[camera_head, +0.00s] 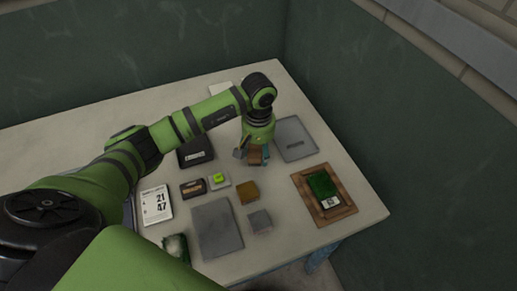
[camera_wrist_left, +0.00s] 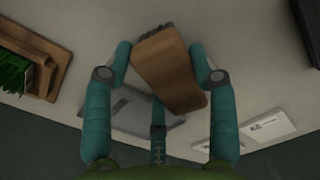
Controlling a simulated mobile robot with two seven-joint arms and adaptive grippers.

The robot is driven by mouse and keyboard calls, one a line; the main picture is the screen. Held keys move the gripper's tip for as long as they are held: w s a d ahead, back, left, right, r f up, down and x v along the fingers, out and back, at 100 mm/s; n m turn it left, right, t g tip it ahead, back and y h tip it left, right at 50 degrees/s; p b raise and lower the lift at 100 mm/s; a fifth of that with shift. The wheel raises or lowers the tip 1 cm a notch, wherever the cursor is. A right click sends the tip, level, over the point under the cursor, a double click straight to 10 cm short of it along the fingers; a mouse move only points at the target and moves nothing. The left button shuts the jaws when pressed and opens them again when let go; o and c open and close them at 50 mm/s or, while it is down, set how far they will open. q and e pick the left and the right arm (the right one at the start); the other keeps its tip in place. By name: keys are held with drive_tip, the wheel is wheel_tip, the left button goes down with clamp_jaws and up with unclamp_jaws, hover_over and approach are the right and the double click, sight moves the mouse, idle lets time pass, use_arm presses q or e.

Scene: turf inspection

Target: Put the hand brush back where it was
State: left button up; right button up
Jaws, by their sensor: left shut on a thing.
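The hand brush has a brown wooden block and dark bristles at one end; it shows in the left wrist view (camera_wrist_left: 168,68) and, small, in the head view (camera_head: 255,157). My left gripper (camera_head: 253,155) points down at the back middle of the table. In the left wrist view its teal fingers (camera_wrist_left: 165,80) are shut around the brush. The brush sits tilted between them. A grey flat tray (camera_head: 295,139) lies just right of the gripper; it shows partly behind the brush in the wrist view (camera_wrist_left: 122,112). My right gripper is not in view.
A wooden tray with a green turf piece (camera_head: 341,208) stands at the right. A grey plate (camera_head: 216,228), a brown block (camera_head: 247,192), a grey block (camera_head: 260,221), a green-topped item (camera_head: 218,179) and a number card (camera_head: 156,205) lie in front. A dark box (camera_head: 195,153) is left of the gripper.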

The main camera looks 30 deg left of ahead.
use_arm(q)
drive_tip(key=shift+f, duration=0.7)
drive_tip(key=shift+f, duration=0.2)
drive_tip(key=o, duration=1)
